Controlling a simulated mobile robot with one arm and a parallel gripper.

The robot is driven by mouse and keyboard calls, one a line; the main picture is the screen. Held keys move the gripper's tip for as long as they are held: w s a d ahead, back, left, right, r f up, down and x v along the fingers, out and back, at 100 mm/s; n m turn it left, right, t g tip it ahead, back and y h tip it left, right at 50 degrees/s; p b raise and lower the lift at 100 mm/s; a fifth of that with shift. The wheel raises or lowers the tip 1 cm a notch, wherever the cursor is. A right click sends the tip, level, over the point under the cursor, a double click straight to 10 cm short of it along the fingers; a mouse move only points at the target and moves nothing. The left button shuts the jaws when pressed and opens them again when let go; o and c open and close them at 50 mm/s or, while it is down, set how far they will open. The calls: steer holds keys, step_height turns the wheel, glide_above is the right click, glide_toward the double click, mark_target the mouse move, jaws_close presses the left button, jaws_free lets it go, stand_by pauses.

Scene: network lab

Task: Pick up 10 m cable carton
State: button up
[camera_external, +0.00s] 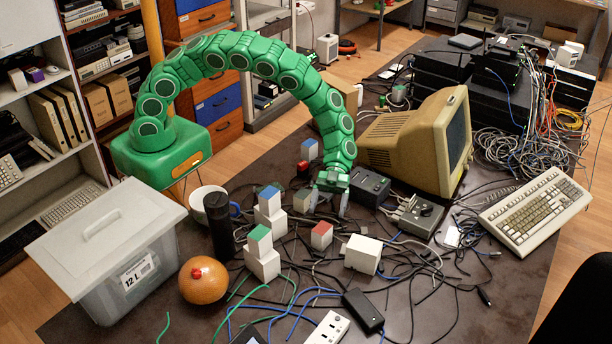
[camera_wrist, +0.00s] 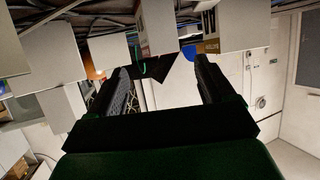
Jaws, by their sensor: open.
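My gripper (camera_external: 329,204) points down among the cables on the dark table, its two fingers apart with nothing visible between them. Several small white cartons stand around it: a blue-topped carton (camera_external: 269,201) and a green-topped carton (camera_external: 259,241), each on a white block, a red-topped carton (camera_external: 321,236) just in front, and a grey-topped carton (camera_external: 309,150) behind. No lettering is readable, so I cannot tell which is the 10 m cable carton. In the wrist view, my gripper (camera_wrist: 163,82) is open, and pale boxes (camera_wrist: 243,24) appear upside down beyond the fingertips.
A plain white box (camera_external: 362,254), a dark grey device (camera_external: 369,187) and a beige monitor (camera_external: 418,140) stand close to the right. A black cylinder (camera_external: 220,225), an orange ball (camera_external: 203,280) and a lidded bin (camera_external: 120,245) are left. Tangled cables cover the middle.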

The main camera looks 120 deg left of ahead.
mark_target(323, 226)
steer(key=shift+x, duration=2.5)
steer(key=c, duration=1.4)
